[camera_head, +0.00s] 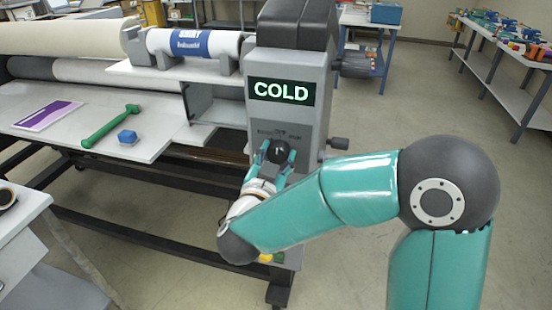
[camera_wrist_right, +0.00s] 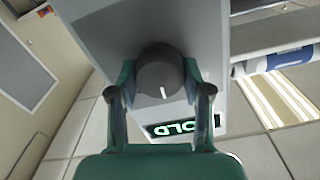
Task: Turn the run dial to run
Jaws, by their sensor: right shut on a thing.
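The run dial (camera_head: 279,151) is a round black knob on the grey end panel of the laminator (camera_head: 314,100), below a display (camera_head: 282,92) that reads COLD in green. Small labels above the dial are too small to read surely. My right gripper (camera_head: 278,152) has its fingers on either side of the dial. In the right wrist view, the dial (camera_wrist_right: 160,70) sits between the fingertips of my right gripper (camera_wrist_right: 160,88), and its white pointer line points toward the display (camera_wrist_right: 180,127). My left gripper is not in view.
A side knob (camera_head: 339,143) sticks out right of the panel. Benches with items stand behind. The floor at right is clear.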

